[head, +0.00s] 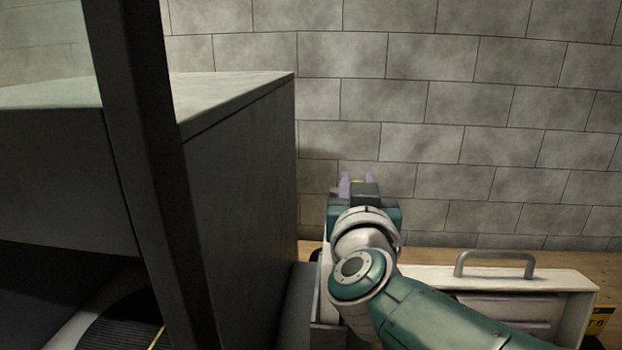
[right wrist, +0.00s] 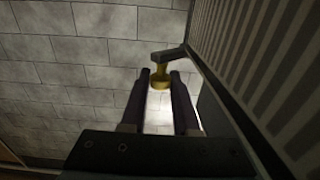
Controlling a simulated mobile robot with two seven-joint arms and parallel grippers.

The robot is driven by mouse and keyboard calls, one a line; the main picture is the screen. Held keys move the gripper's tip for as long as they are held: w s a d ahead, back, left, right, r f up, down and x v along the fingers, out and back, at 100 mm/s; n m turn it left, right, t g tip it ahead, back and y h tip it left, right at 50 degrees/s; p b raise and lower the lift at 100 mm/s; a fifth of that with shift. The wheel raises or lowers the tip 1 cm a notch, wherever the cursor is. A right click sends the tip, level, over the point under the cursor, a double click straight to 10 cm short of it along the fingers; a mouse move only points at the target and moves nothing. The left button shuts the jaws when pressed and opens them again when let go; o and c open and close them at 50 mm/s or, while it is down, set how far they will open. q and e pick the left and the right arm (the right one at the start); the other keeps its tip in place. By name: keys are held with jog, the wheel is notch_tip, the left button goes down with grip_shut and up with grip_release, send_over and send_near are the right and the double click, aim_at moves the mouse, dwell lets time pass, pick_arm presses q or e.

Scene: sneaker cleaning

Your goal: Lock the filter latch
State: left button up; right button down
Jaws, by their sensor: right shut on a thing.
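The filter latch shows in the right wrist view as a short dark arm with a yellow knob (right wrist: 160,68) on its end. It stands out beside a ribbed panel. My right gripper (right wrist: 160,80) has its two dark fingers shut on the yellow knob, one on each side. In the head view my right gripper (head: 357,184) is seen from behind, near the brick wall, with a bit of yellow between its purplish fingers. The rest of the latch is hidden there. My left gripper is not in view.
A large dark cabinet (head: 245,210) fills the left of the head view, with a dark upright post (head: 145,150) before it. A pale box with a grey handle (head: 495,258) stands at lower right. The ribbed panel (right wrist: 270,60) is close on the right in the wrist view.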

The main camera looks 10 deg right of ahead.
dwell(0.4)
jog(key=c, duration=0.7)
grip_release()
jog(key=shift+o, duration=0.2)
jog(key=shift+s+a, duration=0.1)
jog(key=shift+s, duration=0.05)
jog(key=p+v, duration=0.6)
jog(key=v, duration=0.3)
jog(key=shift+s+a+p, duration=0.2)
jog(key=shift+s+p, duration=0.1)
jog(key=shift+p, duration=0.05)
